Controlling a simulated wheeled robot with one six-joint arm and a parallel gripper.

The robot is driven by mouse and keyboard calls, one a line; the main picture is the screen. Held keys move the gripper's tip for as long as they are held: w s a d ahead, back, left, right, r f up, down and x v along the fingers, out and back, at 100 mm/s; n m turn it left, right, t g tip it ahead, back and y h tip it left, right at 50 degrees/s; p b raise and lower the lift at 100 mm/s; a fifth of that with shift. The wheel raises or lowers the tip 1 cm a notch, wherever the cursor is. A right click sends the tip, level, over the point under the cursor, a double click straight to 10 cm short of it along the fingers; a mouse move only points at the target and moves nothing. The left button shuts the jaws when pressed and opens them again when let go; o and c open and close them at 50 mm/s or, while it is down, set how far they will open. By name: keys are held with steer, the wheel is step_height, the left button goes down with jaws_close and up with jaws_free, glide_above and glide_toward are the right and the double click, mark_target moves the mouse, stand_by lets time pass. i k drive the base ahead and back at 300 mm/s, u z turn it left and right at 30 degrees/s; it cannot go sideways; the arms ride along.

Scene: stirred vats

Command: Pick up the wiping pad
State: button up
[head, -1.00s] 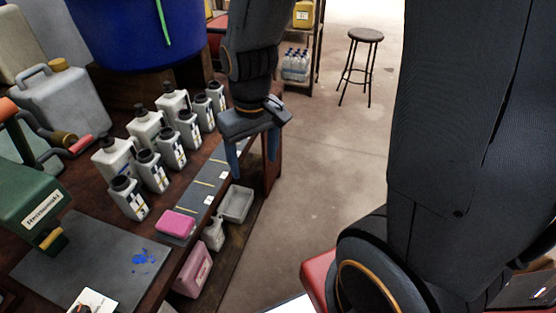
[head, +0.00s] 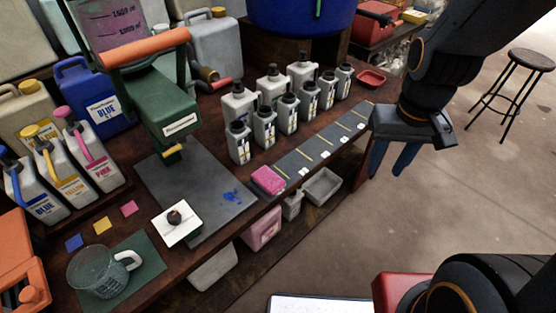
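The wiping pad looks to be the small pink block (head: 267,180) in the head view. It lies at the near left end of a dark strip with yellow marks (head: 318,149), close to the bench's front edge. My gripper (head: 392,172) hangs off the right end of the bench, fingers pointing down and apart. It is well to the right of the pink block and holds nothing that I can see.
Several grey bottles (head: 264,126) stand in rows behind the strip. A grey mat with a blue smear (head: 232,197) lies left of the pad. A glass jug (head: 97,272) stands at front left. Shelf bins (head: 321,187) sit below the edge. A stool (head: 513,85) stands on open floor at right.

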mark_target(270, 182)
steer(key=k, duration=0.45)
steer(key=z, duration=1.5)
steer(key=i, duration=0.95)
steer(key=u, duration=2.55)
